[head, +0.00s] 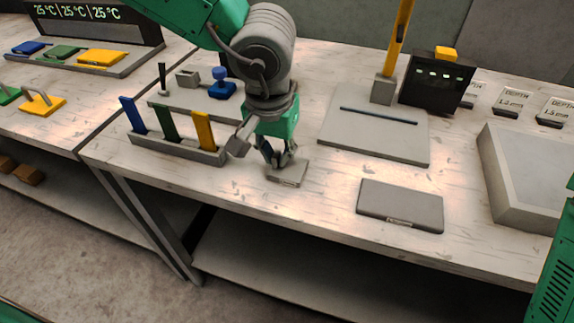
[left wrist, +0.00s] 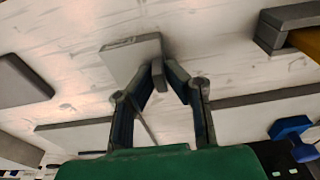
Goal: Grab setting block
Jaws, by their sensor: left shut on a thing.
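A small flat light-grey block (head: 288,174), which I take for the setting block, lies on the table near its front edge. It also shows in the left wrist view (left wrist: 130,56), just beyond the fingertips. My left gripper (head: 276,160) points down at the block's left end. In the left wrist view its fingers (left wrist: 166,74) come together on a small grey upright part at the block's edge. The block looks flat on or very near the table; I cannot tell any gap. My right gripper is not in view.
Left of the gripper stands a grey rack (head: 180,149) with blue, green and yellow pieces. A dark grey flat block (head: 400,206) lies to the right. Behind it are a grey plate (head: 365,143) with a rod and a black display box (head: 436,82). A grey tray (head: 492,180) stands far right.

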